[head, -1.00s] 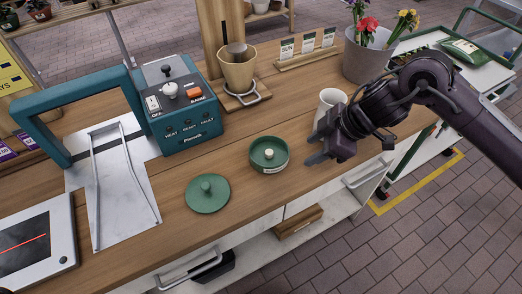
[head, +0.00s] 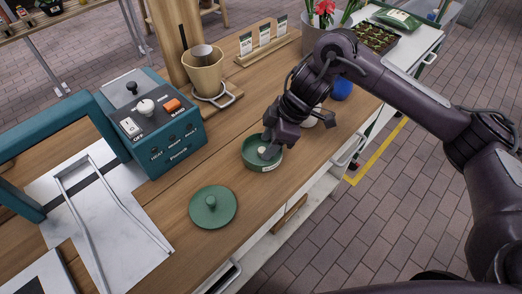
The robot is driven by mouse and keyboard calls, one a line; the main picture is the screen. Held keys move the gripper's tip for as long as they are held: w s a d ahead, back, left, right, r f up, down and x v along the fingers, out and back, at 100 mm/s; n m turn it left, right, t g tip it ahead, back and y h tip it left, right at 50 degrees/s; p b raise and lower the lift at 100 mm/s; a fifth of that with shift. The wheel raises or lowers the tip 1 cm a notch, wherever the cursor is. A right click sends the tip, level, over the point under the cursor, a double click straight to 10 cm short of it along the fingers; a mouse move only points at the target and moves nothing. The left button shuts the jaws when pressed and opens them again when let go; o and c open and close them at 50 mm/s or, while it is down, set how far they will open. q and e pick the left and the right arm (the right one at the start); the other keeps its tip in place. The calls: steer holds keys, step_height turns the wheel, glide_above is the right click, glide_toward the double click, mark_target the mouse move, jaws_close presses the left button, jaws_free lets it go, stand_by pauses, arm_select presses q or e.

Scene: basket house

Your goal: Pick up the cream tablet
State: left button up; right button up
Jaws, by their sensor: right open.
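The cream tablet (head: 262,150) is a small pale piece inside a round green dish (head: 263,166) with a white label on the wooden counter. My right gripper (head: 267,145) is over the dish, with its fingers pointing down close to the tablet. It is open, and I cannot tell whether its fingers touch the tablet. A round green lid (head: 212,207) with a knob lies on the counter in front and left of the dish. My left gripper is not in view.
A teal machine (head: 160,125) with switches stands left of the dish. A beige cup on a stand (head: 204,72) is behind it. A white cup (head: 309,119) and a blue round object (head: 341,89) are near my right arm. The counter's front edge is close to the dish.

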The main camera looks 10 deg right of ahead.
steer(key=shift+x, duration=0.75)
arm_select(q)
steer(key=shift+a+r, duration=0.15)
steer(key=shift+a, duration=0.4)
arm_select(e)
jaws_close()
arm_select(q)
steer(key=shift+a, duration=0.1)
arm_select(e)
steer(key=shift+r, duration=0.15)
